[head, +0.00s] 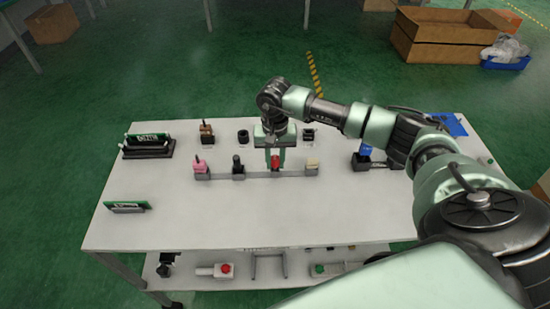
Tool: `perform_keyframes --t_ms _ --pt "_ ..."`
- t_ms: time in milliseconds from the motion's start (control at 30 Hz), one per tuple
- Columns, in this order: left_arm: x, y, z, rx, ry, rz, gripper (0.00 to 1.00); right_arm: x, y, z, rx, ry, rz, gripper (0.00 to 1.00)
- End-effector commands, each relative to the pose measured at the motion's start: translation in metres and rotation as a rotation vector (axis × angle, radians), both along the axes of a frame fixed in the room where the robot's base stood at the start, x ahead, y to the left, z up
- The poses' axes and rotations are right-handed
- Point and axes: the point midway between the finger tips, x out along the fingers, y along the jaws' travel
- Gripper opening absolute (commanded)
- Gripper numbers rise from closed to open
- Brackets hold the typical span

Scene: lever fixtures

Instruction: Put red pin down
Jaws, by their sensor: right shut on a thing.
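A red pin (275,161) stands in the row of lever fixtures in the middle of the table. My right gripper (275,156) reaches down over it from above and is shut on it. The row is a grey rail (257,174) that also bears a pink lever (200,167), a black lever (238,165) and a cream lever (312,165). The base of the red pin is too small to make out clearly. My left gripper does not show.
Behind the row stand a brown fixture (207,133) and black parts (243,136). Green boards (127,207) are at the left. A blue item (365,150) stands to the right. The front of the white table (250,220) is clear.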

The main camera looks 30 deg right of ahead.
Motion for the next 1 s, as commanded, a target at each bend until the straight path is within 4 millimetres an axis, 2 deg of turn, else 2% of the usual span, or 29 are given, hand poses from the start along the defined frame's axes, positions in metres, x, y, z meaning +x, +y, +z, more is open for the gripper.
perform_keyframes --t_ms 333,367,400,433,767,833,1000 --pt "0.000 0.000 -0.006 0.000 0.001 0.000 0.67 0.001 0.000 -0.004 0.000 -0.002 0.000 0.00" --pt "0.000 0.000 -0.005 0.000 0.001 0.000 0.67 0.001 0.000 -0.003 0.000 -0.001 0.000 0.28" --pt "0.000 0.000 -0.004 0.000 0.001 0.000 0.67 0.001 0.000 -0.002 0.000 -0.001 0.000 0.39" --pt "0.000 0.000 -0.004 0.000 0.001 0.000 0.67 0.001 0.000 -0.002 0.000 -0.001 0.000 0.45" --pt "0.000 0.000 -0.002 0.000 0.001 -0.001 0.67 0.001 0.000 0.000 0.000 -0.001 -0.001 0.45" --pt "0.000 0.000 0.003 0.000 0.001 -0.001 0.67 0.001 0.000 0.004 0.001 -0.002 -0.001 0.45" --pt "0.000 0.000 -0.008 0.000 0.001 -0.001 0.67 0.002 0.000 0.028 0.001 -0.009 0.000 0.45"
